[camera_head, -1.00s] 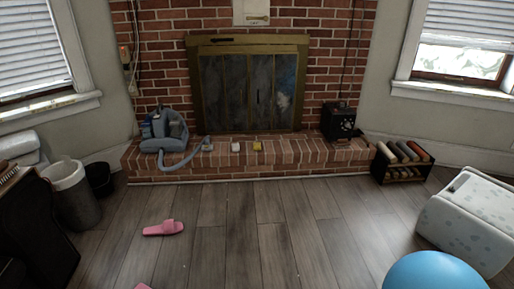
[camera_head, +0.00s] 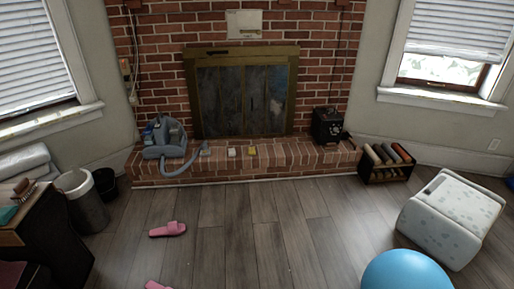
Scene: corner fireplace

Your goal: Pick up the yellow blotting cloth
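A small yellow thing (camera_head: 252,150), which looks like the yellow blotting cloth, lies on the brick hearth (camera_head: 300,158) in front of the fireplace. A small white item (camera_head: 231,152) lies just left of it, and a grey nozzle end lies further left. The yellow thing is small in view, so its folds cannot be made out. Neither of my grippers shows in the head view.
A blue-grey hose machine (camera_head: 165,140) stands on the hearth's left, a black box (camera_head: 328,126) on its right. Pink slippers (camera_head: 168,229) lie on the wood floor. A blue ball (camera_head: 406,272) and white speckled box (camera_head: 452,218) stand right. The middle floor is mostly clear.

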